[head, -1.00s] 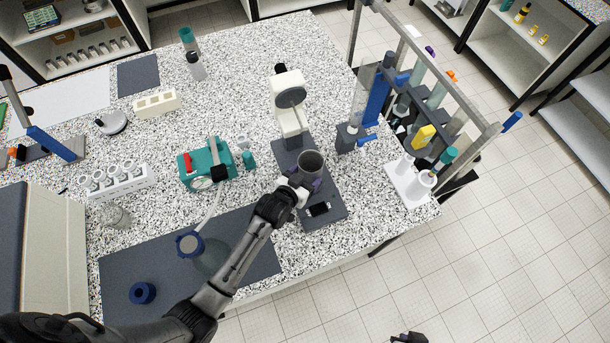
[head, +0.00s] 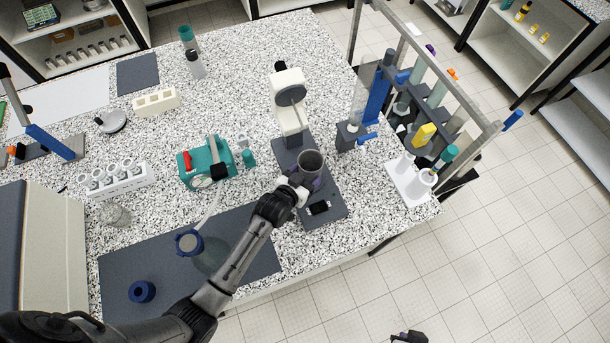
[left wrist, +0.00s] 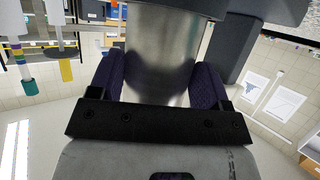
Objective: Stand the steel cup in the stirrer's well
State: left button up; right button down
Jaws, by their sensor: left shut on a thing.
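The steel cup (head: 311,163) is upright over the dark base of the stirrer (head: 290,102), below its white head. My left gripper (head: 302,184) is shut on the cup from the near side. In the left wrist view the cup's shiny wall (left wrist: 160,60) stands between the two purple finger pads of the gripper (left wrist: 158,88). The stirrer's well is hidden behind the cup and gripper, so I cannot tell whether the cup touches it. My right gripper (head: 408,337) may be the dark piece at the bottom edge; its fingers cannot be made out.
A teal pump (head: 207,165) stands left of the stirrer. A blue clamp stand (head: 376,98) and a white rack with bottles (head: 408,182) stand to the right.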

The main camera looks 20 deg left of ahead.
pick_arm(q)
jog(key=shift+f, duration=0.2)
jog(key=o, duration=1)
jog(key=shift+o, duration=1.1)
jog(key=shift+f, duration=0.1)
jog(key=shift+s, duration=0.15)
jog(key=v, duration=1.3)
jog(key=shift+s+r, duration=0.2)
jog(key=shift+r, duration=0.05)
